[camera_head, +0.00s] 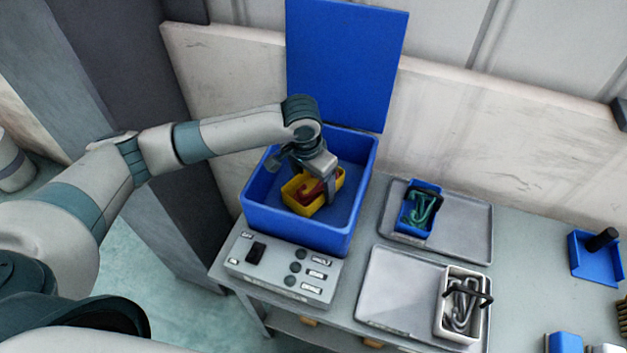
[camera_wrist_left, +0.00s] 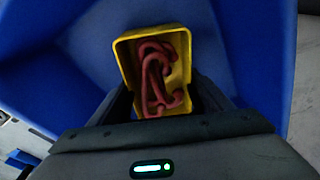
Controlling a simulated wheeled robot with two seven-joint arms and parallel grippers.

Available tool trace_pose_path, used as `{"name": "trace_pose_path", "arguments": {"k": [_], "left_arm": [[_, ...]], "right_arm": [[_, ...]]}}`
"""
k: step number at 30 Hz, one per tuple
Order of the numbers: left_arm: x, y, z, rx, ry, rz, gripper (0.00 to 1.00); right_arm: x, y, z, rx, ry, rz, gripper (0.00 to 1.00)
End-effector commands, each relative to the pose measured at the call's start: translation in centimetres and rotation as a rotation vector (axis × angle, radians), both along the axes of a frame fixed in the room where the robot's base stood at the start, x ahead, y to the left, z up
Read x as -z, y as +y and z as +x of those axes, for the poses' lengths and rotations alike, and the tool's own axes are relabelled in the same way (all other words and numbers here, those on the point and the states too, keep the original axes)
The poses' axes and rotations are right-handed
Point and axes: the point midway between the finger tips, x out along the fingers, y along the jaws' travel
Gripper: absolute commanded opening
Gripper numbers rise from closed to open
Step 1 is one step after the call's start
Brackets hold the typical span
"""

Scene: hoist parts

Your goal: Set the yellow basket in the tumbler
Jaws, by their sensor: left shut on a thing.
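The yellow basket (camera_head: 300,205) holds red hook-shaped parts (camera_head: 312,192). It is inside the blue open-topped tumbler (camera_head: 295,231), whose blue lid (camera_head: 345,60) stands raised at the back. My left gripper (camera_head: 318,185) reaches down into the tumbler and is shut on the basket. In the left wrist view the basket (camera_wrist_left: 152,62) shows beyond the jaws with the red hooks (camera_wrist_left: 158,80) in it, and blue tumbler walls (camera_wrist_left: 240,50) surround it. I cannot tell whether the basket touches the tumbler floor. My right gripper is not in view.
A control panel (camera_head: 282,268) with a switch and knobs is in front of the tumbler. To the right, a grey tray (camera_head: 470,225) bears a blue basket (camera_head: 420,208) of green hooks. A nearer tray (camera_head: 390,290) bears a white basket (camera_head: 462,302) of grey hooks. A blue holder (camera_head: 590,262) stands far right.

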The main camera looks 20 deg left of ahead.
Motion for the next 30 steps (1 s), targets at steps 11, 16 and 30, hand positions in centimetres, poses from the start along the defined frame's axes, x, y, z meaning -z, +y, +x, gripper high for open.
{"name": "trace_pose_path", "arguments": {"k": [11,16,30], "left_arm": [[0.14,-0.05,0.06,0.000,-0.001,-0.002,0.29],[0.37,-0.02,0.00,0.001,0.000,0.000,0.91],[-0.44,0.00,-0.05,0.001,-0.001,-0.002,0.91]], "right_arm": [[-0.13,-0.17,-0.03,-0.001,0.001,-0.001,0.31],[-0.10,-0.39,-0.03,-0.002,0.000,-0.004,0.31],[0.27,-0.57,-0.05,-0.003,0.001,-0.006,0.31]]}}
